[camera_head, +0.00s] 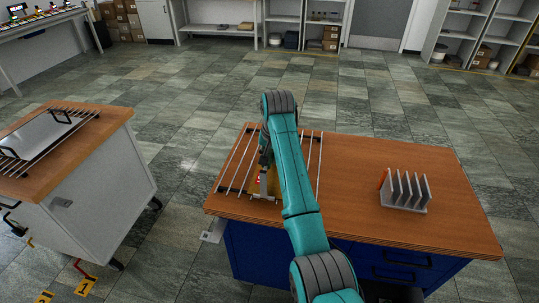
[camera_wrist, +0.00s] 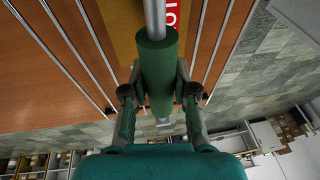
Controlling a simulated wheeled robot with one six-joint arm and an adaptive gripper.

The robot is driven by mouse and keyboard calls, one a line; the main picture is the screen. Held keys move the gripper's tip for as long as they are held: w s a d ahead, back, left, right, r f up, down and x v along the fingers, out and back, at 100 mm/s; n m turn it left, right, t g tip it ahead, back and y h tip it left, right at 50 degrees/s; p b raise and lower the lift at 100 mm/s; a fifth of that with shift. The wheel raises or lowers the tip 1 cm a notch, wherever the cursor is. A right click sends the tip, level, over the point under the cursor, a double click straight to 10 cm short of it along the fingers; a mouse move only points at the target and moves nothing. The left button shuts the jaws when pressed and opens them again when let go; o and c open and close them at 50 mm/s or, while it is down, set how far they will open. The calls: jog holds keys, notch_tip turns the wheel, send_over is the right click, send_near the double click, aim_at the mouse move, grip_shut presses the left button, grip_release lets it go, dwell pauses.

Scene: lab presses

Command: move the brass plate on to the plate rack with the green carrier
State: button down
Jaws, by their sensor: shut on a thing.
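My gripper (camera_wrist: 157,95) is shut on the green grip of the green carrier (camera_wrist: 157,62). A metal rod runs on from the grip, over the brass plate (camera_wrist: 123,22). The brass plate also shows in the head view (camera_head: 252,187), partly hidden by my arm, at the rods on the left of the wooden bench top. It bears a red label with white letters. I cannot tell whether the carrier touches or holds the plate. The grey plate rack (camera_head: 408,205), with several upright fins, stands on the right of the same bench top. An orange part shows at its left end.
The wooden bench top (camera_head: 350,165) is clear between the metal rods (camera_head: 319,165) and the plate rack. A separate white cart (camera_head: 95,190) at the left bears more rods and a grey plate with black handles (camera_head: 45,132). Tiled floor lies around the bench.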

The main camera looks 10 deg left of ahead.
jog(key=shift+f, duration=0.1)
dwell(0.6)
jog(key=shift+r, duration=2.55)
